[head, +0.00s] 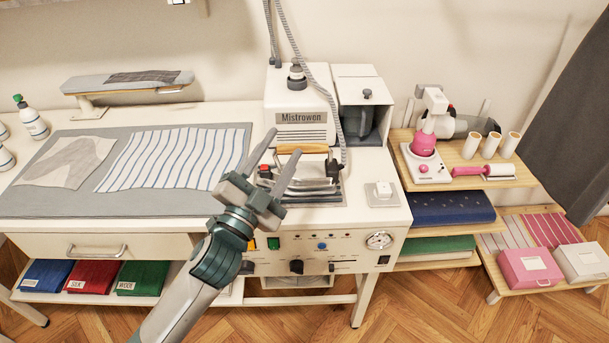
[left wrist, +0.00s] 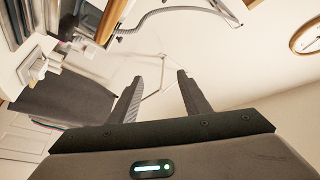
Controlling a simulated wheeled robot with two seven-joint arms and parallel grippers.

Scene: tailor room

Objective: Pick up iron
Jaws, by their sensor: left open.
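The iron (head: 316,170) sits on its rest on the white ironing station in the head view. It has a pale metal body, a tan handle along the top and dark parts at the side. A striped grey hose comes down beside it. My left gripper (head: 286,142) is open, its two fingers pointing up and apart, in front of the iron and partly covering its left side. My right gripper is in neither view.
The Mistrowan steam unit (head: 301,105) stands right behind the iron, with a grey-fronted box (head: 365,122) beside it. A blue-striped cloth (head: 175,160) lies flat to the left.

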